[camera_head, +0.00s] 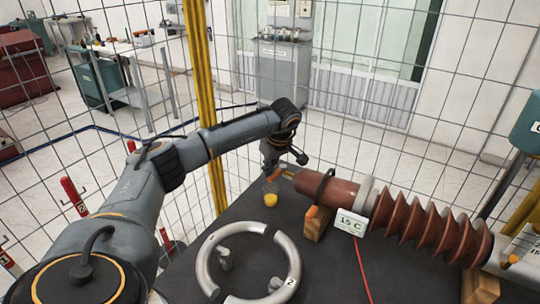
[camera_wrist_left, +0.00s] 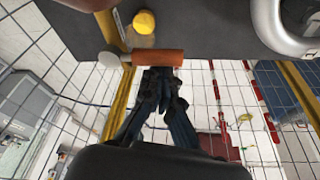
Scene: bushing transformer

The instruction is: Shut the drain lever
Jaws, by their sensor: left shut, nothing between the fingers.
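An orange-red lever handle (camera_wrist_left: 158,57) lies crosswise just beyond my left fingertips in the left wrist view, with a pale round piece (camera_wrist_left: 109,60) at its left end. A small orange part at the table's far edge, probably this lever (camera_head: 274,176), shows in the head view, partly hidden. My left gripper (camera_wrist_left: 163,76) is shut and empty, its tips close to the handle; I cannot tell if they touch. In the head view the left gripper (camera_head: 271,168) hangs beside the end of the red-brown bushing (camera_head: 430,230). My right gripper is not in view.
A yellow cap-like piece (camera_head: 270,199) sits on the dark table (camera_head: 190,262) near the lever. A grey ring (camera_head: 208,270) lies in front. A wooden block (camera_head: 317,224) supports the bushing, with a "15 C" tag (camera_head: 350,222). Wire fencing and a yellow post (camera_head: 203,70) stand behind.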

